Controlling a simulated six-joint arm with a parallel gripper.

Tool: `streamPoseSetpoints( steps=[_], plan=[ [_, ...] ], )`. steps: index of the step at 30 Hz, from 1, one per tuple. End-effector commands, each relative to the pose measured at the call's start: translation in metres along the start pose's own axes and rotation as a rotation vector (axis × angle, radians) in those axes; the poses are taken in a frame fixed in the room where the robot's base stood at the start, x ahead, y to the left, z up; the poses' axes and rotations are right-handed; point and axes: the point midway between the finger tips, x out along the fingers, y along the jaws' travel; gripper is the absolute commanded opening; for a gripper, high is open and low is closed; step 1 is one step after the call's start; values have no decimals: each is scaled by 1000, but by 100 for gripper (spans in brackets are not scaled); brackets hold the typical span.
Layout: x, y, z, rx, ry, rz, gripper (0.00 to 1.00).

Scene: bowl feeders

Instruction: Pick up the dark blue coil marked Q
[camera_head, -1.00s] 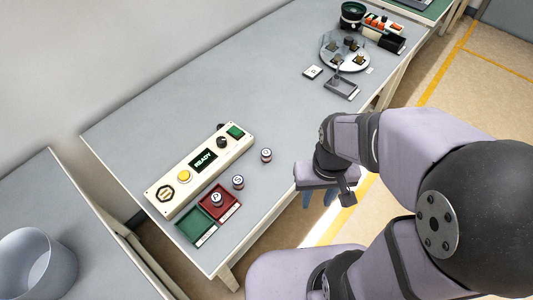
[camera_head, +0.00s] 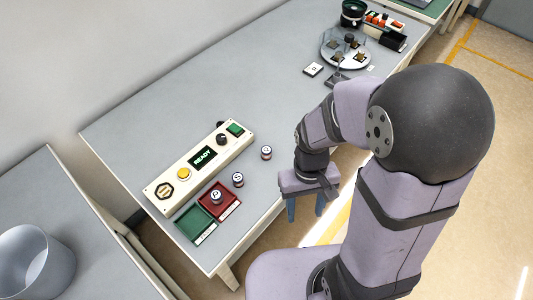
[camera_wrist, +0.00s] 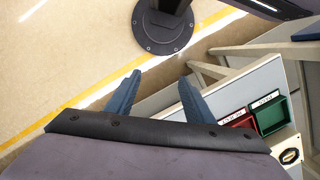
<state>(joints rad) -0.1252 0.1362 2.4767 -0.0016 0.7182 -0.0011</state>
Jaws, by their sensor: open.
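Three small round coils are in the head view. One coil (camera_head: 216,196) sits in the red tray and its top seems to read P. A second coil (camera_head: 238,179) stands on the bench just right of the tray. A third coil (camera_head: 266,152) stands farther right and back. The marks on the last two are too small to read surely, so I cannot tell which is Q. My gripper (camera_head: 306,207) is open and empty, its blue fingers pointing down beside the bench's front edge, right of the coils. The wrist view also shows the open fingers (camera_wrist: 160,78), with no coil between them.
A cream control panel (camera_head: 205,165) with a READY display stands behind the coils. The green tray (camera_head: 194,223) adjoins the red tray (camera_head: 231,209). A round plate (camera_head: 345,54) with parts and a white tile (camera_head: 313,69) lie farther back. Mid-bench is clear.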

Motion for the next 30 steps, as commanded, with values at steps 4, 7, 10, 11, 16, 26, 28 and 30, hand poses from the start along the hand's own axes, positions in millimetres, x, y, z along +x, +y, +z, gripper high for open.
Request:
streamPoseSetpoints(
  steps=[4, 7, 10, 11, 16, 26, 28, 30],
  plan=[
    [15, -16, -62, -60, -3, 11, 48],
    [15, -27, -109, -74, 24, 15, 48],
    [7, -36, -153, -65, 65, 14, 48],
    [3, -37, -166, -58, 80, 13, 48],
    [-40, -43, -224, -4, 185, 0, 48],
    [-67, -44, -234, 126, 189, -13, 48],
    [-66, -44, -234, 130, 189, -13, 48],
    [-63, -44, -234, 129, 187, -13, 48]
  ],
)
